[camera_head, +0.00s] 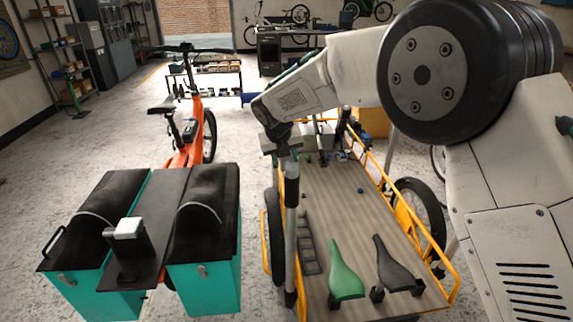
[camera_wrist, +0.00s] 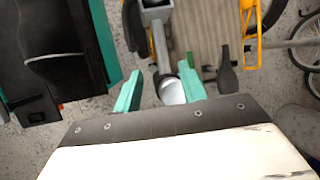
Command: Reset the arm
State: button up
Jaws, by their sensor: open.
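My gripper (camera_wrist: 159,88) is open in the wrist view, with its two teal fingers spread apart and nothing visibly held. A silver post top (camera_wrist: 172,92) shows between the fingers; I cannot tell how far below them it is. In the head view my arm reaches forward and left over the cargo bike (camera_head: 330,188), and its end is bent downward near an upright silver post (camera_head: 291,222). The fingers are hard to make out there.
On the cargo bed lie a green saddle (camera_head: 344,271) and a black saddle (camera_head: 392,266). To the left stands an orange bike (camera_head: 183,150) with teal-and-black boxes (camera_head: 205,285). Shelves (camera_head: 62,60) line the left wall.

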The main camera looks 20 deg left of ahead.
jog(key=shift+s+r, duration=0.25)
jog(key=shift+r, duration=0.3)
jog(key=s+d+r+m, duration=0.3)
jog(key=d+r+m, duration=0.2)
jog(key=d, duration=0.3)
jog(key=s+d+r+m+g+h, duration=0.15)
jog(key=d+r+m, duration=0.3)
jog(key=d, duration=0.45)
jog(key=s+d+r+m+y, duration=0.1)
jog(key=s+d+r+m, duration=0.3)
jog(key=d, duration=0.4)
jog(key=s+d+r+m+g, duration=0.1)
jog(key=s+d+r+m, duration=0.3)
jog(key=s+d+m, duration=1)
jog(key=s+d+f+m, duration=0.2)
jog(key=s+d+m, duration=0.2)
jog(key=s+m, duration=0.3)
jog(key=s+d+f+m+g, duration=0.1)
jog(key=s+d+f+m, duration=0.2)
jog(key=s, duration=0.9)
jog(key=d+m, duration=0.1)
jog(key=m, duration=0.2)
jog(key=shift+s+f+m, duration=0.15)
jog(key=shift+f+m, duration=0.15)
jog(key=shift+m, duration=0.05)
